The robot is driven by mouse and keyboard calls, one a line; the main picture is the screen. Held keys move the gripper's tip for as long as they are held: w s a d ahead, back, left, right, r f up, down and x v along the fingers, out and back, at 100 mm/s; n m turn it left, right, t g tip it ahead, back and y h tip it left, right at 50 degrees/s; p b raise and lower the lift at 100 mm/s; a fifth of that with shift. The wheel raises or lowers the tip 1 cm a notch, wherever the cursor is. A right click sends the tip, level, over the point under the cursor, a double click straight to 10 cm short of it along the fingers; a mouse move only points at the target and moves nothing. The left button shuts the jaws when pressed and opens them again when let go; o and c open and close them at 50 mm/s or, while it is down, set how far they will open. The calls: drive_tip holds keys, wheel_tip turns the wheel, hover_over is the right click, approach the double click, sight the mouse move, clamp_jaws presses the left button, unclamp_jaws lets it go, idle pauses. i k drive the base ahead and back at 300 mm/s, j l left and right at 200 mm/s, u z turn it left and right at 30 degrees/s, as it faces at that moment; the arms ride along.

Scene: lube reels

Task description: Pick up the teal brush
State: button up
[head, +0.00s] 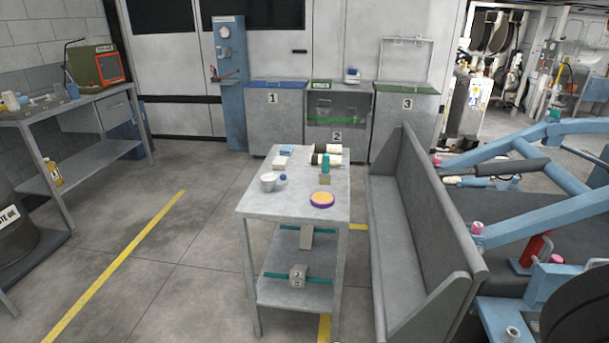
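A small upright object with a teal upper part and a tan lower part, which looks like the teal brush (326,164), stands on the grey metal table (265,203) in the middle of the head view. It is near the table's right side, close to two black and cream cylinders (331,149) that lie behind it. It is too small to make out its bristles. My gripper is not in view.
The tabletop also holds a purple and yellow disc (321,199), a white bowl (268,183), a blue ball (283,177) and a white block (281,162). A grey bench (400,225) stands close on the right. The floor left of the table is clear.

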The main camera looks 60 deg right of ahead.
sight(325, 175)
drive_tip(key=i+z, duration=0.65)
drive_tip(key=z, duration=0.2)
drive_tip(key=i+j+z, duration=0.15)
drive_tip(key=i+z, duration=0.3)
drive_tip(key=k, duration=0.1)
